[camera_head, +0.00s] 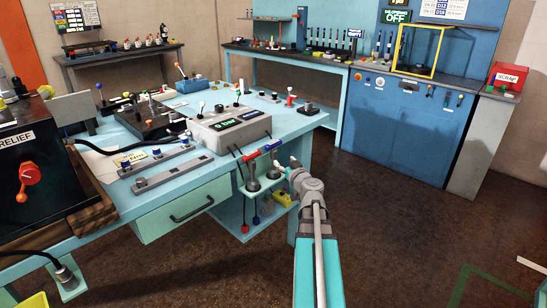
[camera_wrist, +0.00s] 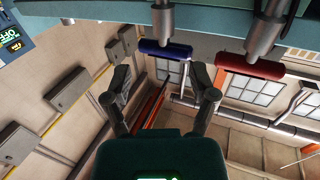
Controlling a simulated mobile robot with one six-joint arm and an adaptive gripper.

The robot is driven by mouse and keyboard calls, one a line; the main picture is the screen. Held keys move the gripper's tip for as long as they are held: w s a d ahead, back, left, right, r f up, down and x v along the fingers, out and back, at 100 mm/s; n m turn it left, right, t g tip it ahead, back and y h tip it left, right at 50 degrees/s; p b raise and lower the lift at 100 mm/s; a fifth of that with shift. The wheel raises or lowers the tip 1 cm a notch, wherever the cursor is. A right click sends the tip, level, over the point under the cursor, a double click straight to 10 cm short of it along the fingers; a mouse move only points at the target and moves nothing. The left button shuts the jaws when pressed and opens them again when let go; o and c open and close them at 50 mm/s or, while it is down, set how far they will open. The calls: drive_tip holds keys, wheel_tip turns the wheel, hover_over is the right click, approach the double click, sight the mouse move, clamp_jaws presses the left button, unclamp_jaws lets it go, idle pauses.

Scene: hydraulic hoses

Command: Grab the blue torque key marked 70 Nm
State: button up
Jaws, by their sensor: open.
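A blue cylindrical handle (camera_head: 272,145) sits at the front edge of the turquoise bench, beside a red one (camera_head: 250,155). In the wrist view the blue handle (camera_wrist: 165,49) lies just beyond the fingertips, roughly centred between them, with a grey shaft running through or behind its middle. The red handle (camera_wrist: 250,66) is to its right there, outside the fingers. I cannot read any 70 Nm mark on the blue one. My gripper (camera_head: 287,163) is open and empty, close to the blue handle and apart from it; its two fingers (camera_wrist: 160,74) are spread in the wrist view.
The bench top (camera_head: 195,178) holds a grey box with a green display (camera_head: 230,124) and several fittings. Dark upright parts (camera_head: 252,180) and a lower shelf (camera_head: 262,222) are below its front edge. Open floor (camera_head: 400,225) lies to the right, before a blue cabinet (camera_head: 405,125).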

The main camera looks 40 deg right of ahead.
sight(275, 152)
drive_tip(key=shift+x, duration=2)
drive_tip(key=shift+a+x, duration=0.15)
drive_tip(key=shift+x, duration=1.15)
drive_tip(key=shift+a+x, duration=0.1)
drive_tip(key=shift+x, duration=1.15)
drive_tip(key=shift+w, duration=0.1)
clamp_jaws()
